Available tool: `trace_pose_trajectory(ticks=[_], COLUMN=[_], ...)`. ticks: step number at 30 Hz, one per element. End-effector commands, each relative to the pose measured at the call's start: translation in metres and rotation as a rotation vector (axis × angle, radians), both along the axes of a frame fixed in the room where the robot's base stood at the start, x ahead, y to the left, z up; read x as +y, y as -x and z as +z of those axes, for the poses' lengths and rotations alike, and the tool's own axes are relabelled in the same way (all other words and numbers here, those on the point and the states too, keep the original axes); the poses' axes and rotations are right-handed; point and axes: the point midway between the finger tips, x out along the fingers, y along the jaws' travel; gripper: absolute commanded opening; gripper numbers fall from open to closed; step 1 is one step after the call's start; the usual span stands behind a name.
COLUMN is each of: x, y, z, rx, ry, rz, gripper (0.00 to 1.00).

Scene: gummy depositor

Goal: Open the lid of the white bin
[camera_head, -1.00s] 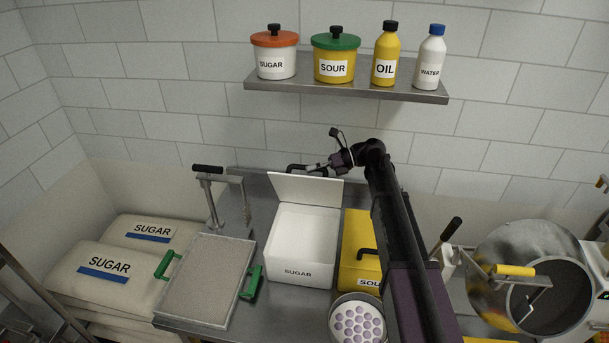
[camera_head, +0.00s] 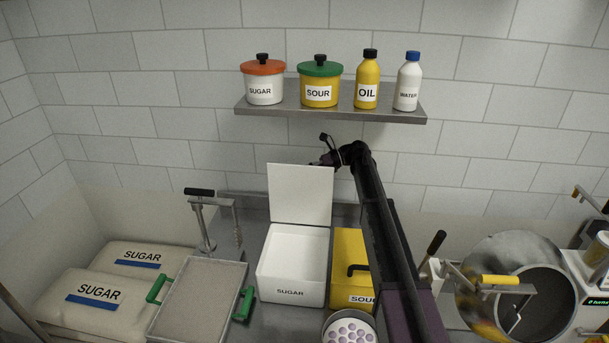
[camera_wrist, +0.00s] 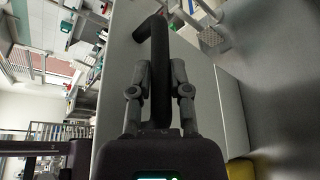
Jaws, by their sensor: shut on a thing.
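The white bin (camera_head: 291,291), marked SUGAR, stands on the steel counter with its inside showing and empty. Its white lid (camera_head: 300,195) stands upright at the bin's back edge. In the wrist view my gripper (camera_wrist: 160,80) is shut on a black handle (camera_wrist: 156,45), which lies between the two fingers. The pale lid surface (camera_wrist: 125,70) lies behind the handle in that view.
The yellow bin (camera_head: 350,262) stands close on the right, under my arm. A tray with green handles (camera_head: 200,305) and a hand press (camera_head: 205,215) are on the left. A shelf (camera_head: 330,107) with jars and bottles hangs above.

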Motion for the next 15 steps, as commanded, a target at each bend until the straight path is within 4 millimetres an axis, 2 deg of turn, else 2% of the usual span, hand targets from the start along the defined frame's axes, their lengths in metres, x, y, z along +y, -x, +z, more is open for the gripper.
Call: trace_pose_trajectory(ticks=[4, 15], x=[-0.0006, -0.0013], y=[-0.0082, -0.0096], z=[-0.0037, -0.0038], rx=[-0.001, 0.0], ry=[0.007, 0.006], rz=[0.002, 0.002], gripper=[0.0, 0.0])
